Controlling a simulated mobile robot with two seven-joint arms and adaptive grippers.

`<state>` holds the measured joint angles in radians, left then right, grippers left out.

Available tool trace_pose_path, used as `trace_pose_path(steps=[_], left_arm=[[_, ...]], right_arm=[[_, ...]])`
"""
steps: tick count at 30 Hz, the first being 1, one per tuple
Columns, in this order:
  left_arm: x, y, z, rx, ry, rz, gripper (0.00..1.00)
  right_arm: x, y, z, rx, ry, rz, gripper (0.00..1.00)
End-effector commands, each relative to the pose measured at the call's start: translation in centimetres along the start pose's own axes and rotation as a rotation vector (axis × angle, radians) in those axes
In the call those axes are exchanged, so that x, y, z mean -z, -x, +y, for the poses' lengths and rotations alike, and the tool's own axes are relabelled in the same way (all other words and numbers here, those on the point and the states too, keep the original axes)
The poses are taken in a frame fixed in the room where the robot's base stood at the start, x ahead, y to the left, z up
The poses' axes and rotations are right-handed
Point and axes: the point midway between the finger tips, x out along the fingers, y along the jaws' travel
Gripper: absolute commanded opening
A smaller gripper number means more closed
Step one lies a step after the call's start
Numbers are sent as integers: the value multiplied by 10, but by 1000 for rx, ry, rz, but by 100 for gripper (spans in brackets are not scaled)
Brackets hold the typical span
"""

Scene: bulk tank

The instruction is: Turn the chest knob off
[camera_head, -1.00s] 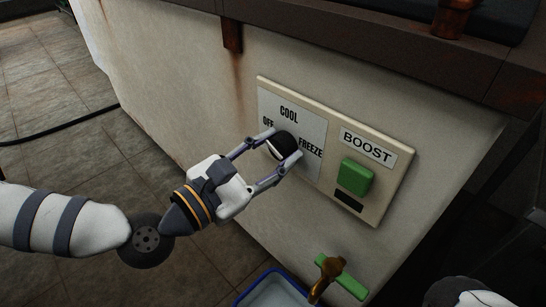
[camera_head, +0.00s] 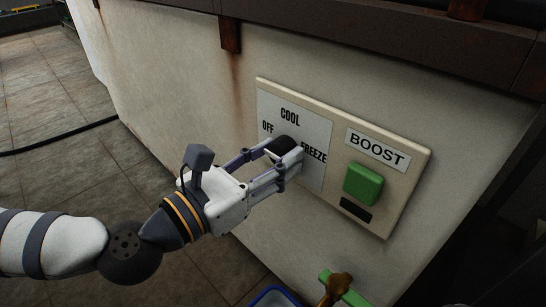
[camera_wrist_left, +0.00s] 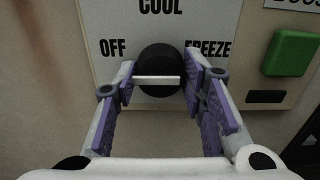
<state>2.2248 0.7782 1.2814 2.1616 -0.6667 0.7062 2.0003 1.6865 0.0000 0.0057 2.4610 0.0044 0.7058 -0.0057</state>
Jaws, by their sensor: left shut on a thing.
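The chest knob (camera_head: 284,145) is a round black knob on a white label plate (camera_head: 311,125) marked COOL at the top, OFF at the left and FREEZE at the right. In the left wrist view the knob (camera_wrist_left: 160,63) has a white bar lying level across it, between OFF and FREEZE. I cannot tell which end is the pointer. My left gripper (camera_head: 285,149) is shut on the knob, one finger on each side. In the wrist view its fingers (camera_wrist_left: 158,83) flank the knob left and right. My right gripper is not in view.
To the right are a green button (camera_head: 363,185) under a BOOST label (camera_head: 377,149) and a small dark slot (camera_head: 356,210). A brass tap (camera_head: 338,288) with a green handle sticks out below, above a blue-rimmed basin (camera_head: 273,297). A rusty ledge (camera_head: 400,50) overhangs the panel.

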Motion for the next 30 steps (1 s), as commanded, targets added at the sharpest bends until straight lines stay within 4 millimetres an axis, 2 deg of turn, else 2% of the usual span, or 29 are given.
trace_pose_path(steps=[8, 9, 11, 12, 22, 26, 30], left_arm=[[0, 0, -1, 4, 3, 0, 10], [0, 0, -1, 4, 3, 0, 42], [0, 0, -1, 3, 2, 0, 56], [0, 0, -1, 3, 2, 0, 59], [0, 5, 1, -1, 1, 1, 59], [0, 34, 1, -2, 4, 2, 59], [1, 73, 2, -3, 3, 3, 59]], right_arm=[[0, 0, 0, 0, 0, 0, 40], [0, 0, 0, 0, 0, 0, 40], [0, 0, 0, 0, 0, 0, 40], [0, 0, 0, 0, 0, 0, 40], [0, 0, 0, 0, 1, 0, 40], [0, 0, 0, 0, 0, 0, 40], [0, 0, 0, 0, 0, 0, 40]])
